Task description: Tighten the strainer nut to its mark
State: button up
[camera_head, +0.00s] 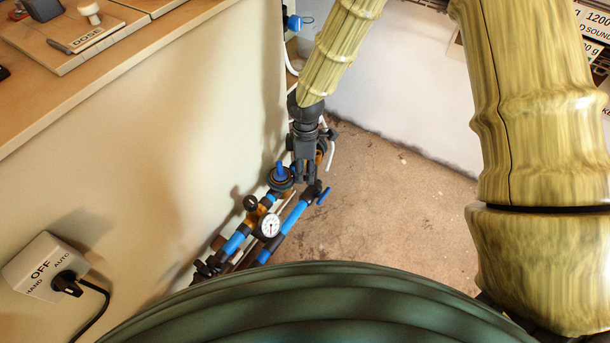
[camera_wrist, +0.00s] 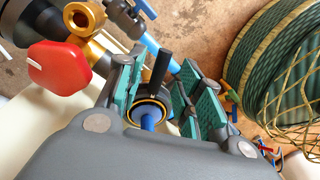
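The pipe assembly with blue pipes (camera_head: 236,243) and brass fittings runs low along the pale wall. In the wrist view, a round black part with a gold ring and a blue centre (camera_wrist: 149,116) sits below the gap between my fingers. I take it for the strainer nut, but cannot be sure; no mark is legible. A black bar (camera_wrist: 160,70) stands up beside it between the fingers. My gripper (camera_head: 305,178) points down at the assembly and hides part of it. Its two teal-padded fingers (camera_wrist: 163,88) are apart, with no clear grip on anything.
A pressure gauge (camera_head: 269,225) faces up on the assembly. A red handle (camera_wrist: 58,66) and a brass fitting (camera_wrist: 84,18) are close to my left finger. A coiled green hose (camera_wrist: 285,60) lies at right. A switch box (camera_head: 45,267) is on the wall; open floor (camera_head: 400,215) lies right.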

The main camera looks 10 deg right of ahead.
jog(key=shift+f, duration=0.7)
grip_shut()
